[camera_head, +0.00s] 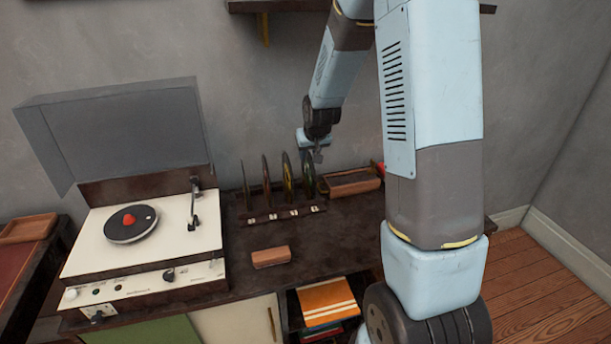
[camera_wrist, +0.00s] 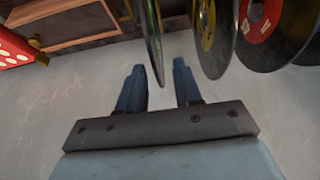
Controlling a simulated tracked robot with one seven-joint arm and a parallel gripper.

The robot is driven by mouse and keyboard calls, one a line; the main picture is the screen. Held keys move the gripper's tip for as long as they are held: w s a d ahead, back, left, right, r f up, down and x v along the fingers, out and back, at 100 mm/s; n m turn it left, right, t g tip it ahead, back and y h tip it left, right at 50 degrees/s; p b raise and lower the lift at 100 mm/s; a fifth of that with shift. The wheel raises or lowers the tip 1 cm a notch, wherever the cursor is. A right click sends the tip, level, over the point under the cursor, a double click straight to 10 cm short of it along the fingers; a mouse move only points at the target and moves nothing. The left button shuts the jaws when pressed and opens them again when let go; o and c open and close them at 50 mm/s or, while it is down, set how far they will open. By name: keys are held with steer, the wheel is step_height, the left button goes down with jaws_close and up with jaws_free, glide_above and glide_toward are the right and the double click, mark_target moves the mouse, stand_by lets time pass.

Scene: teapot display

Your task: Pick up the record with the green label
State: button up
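Several black records stand upright in a dark rack (camera_head: 272,218) on the cabinet in the head view. The rightmost record (camera_head: 308,176) shows a greenish face. In the wrist view a record (camera_wrist: 152,38) with a thin green strip is seen nearly edge-on, its lower edge in line with the gap between my fingers. My gripper (camera_head: 318,156) is just above and right of the rightmost record. It also shows in the wrist view (camera_wrist: 160,66), open, with nothing clamped. I cannot tell whether the record's edge is between the fingertips.
A yellow-label record (camera_wrist: 207,28) and a red-label record (camera_wrist: 262,18) stand right of it in the wrist view. A wooden tray (camera_head: 352,186) lies right of the rack. A turntable (camera_head: 150,235) with open lid stands left. A small brown block (camera_head: 270,257) lies in front.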

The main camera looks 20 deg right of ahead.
steer(key=shift+x, duration=2.55)
steer(key=shift+s+d, duration=0.1)
steer(key=shift+d, duration=0.05)
steer(key=shift+c, duration=0.4)
jaws_close()
